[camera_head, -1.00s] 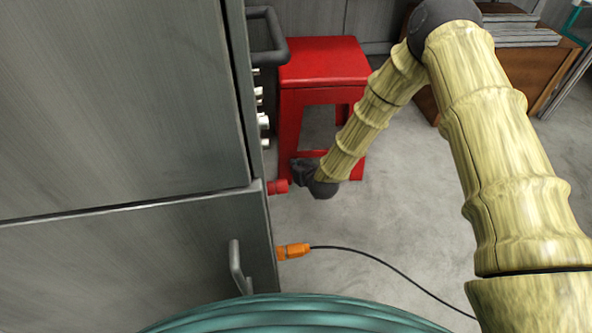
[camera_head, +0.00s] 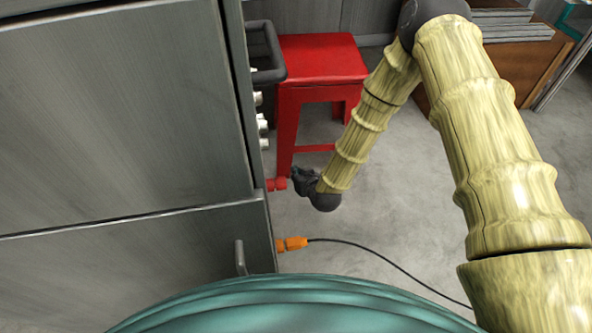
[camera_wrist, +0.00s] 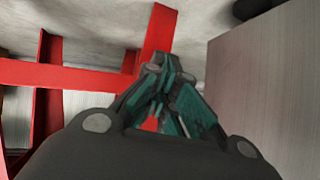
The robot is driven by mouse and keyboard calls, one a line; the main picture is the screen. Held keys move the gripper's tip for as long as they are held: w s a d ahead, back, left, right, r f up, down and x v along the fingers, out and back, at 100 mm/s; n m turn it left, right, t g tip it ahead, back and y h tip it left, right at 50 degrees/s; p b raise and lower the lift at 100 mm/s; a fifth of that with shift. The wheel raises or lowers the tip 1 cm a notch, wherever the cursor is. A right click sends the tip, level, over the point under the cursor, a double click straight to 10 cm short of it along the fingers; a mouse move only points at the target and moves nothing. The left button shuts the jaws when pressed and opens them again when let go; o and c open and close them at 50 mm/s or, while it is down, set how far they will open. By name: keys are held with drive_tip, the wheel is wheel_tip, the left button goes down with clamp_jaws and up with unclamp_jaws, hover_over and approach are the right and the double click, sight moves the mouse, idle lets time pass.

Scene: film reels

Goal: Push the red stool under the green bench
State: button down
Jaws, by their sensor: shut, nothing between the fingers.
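The red stool (camera_head: 318,58) stands upright on the floor, beyond the right edge of the grey cabinet. My forearm hides part of its right side. My gripper (camera_head: 303,180) is low near the floor, in front of the stool's lower rung. In the wrist view my gripper (camera_wrist: 160,68) is shut and empty. Its tips overlap the junction of the stool's red bars (camera_wrist: 75,76) there; I cannot tell whether they touch. I cannot make out a green bench for certain.
The grey cabinet (camera_head: 120,110) with a dark handle (camera_head: 266,52) fills the left. An orange connector (camera_head: 292,244) with a black cable lies near the floor. A brown wooden box (camera_head: 520,65) stands at the back right. Bare floor (camera_head: 400,225) is clear.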

idle(0.3)
drive_tip(key=w+d+p, duration=0.2)
drive_tip(key=d+p, duration=0.1)
drive_tip(key=d, duration=0.5)
drive_tip(key=w+d+r+p, duration=0.1)
drive_tip(key=d+p, duration=0.3)
drive_tip(key=d, duration=0.4)
drive_tip(key=w+d+p, duration=0.2)
drive_tip(key=d+p, duration=0.1)
drive_tip(key=d, duration=0.5)
drive_tip(key=w+f+b, duration=0.3)
drive_tip(key=b, duration=0.1)
drive_tip(key=shift+w, duration=0.2)
